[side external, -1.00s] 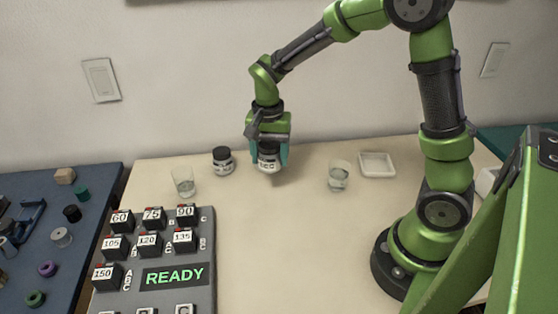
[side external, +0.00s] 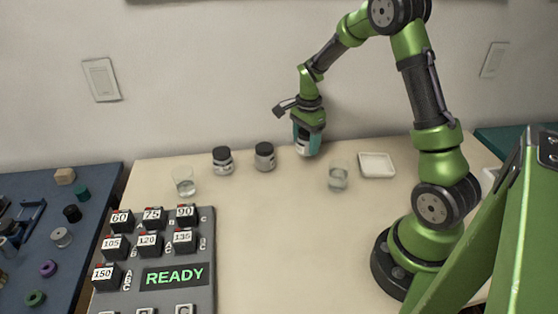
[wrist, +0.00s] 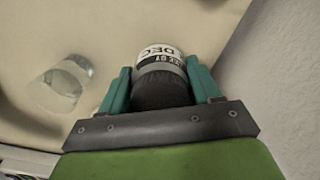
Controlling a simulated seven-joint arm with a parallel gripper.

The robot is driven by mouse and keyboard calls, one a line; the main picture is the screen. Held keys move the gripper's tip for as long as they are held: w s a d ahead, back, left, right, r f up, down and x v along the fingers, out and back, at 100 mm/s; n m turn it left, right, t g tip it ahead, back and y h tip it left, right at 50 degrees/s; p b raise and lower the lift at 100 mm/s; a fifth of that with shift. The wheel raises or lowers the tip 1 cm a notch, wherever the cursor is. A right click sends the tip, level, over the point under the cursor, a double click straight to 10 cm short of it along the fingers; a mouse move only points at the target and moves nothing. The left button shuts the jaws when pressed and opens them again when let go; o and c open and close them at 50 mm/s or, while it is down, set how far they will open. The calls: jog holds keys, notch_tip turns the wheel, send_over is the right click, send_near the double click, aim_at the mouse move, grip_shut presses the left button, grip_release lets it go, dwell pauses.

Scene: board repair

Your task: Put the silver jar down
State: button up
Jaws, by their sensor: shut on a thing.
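My gripper (side external: 308,142) is shut on a jar (side external: 303,149) near the back of the cream table (side external: 270,230). In the wrist view the held jar (wrist: 160,72) has a dark lid toward me, a grey band and a pale label reading "DEC"; the teal fingers (wrist: 161,88) press on both sides. Its base is low over the table; I cannot tell whether it touches. I cannot be sure from its colour that it is the silver jar. Two other dark-lidded jars stand upright to its left, a greyish one (side external: 265,157) and one with a white label (side external: 223,161).
A clear glass (side external: 338,177) stands just right and front of the held jar. A white tray (side external: 377,165) lies farther right, and another glass (side external: 184,182) far left. A panel (side external: 175,277) reading "READY" is at front left. The middle of the table is clear.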

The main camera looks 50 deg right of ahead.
aim_at(305, 151)
jog(key=shift+f, duration=1.85)
jog(key=shift+f, duration=0.15)
jog(key=o, duration=1.2)
jog(key=shift+c, duration=0.2)
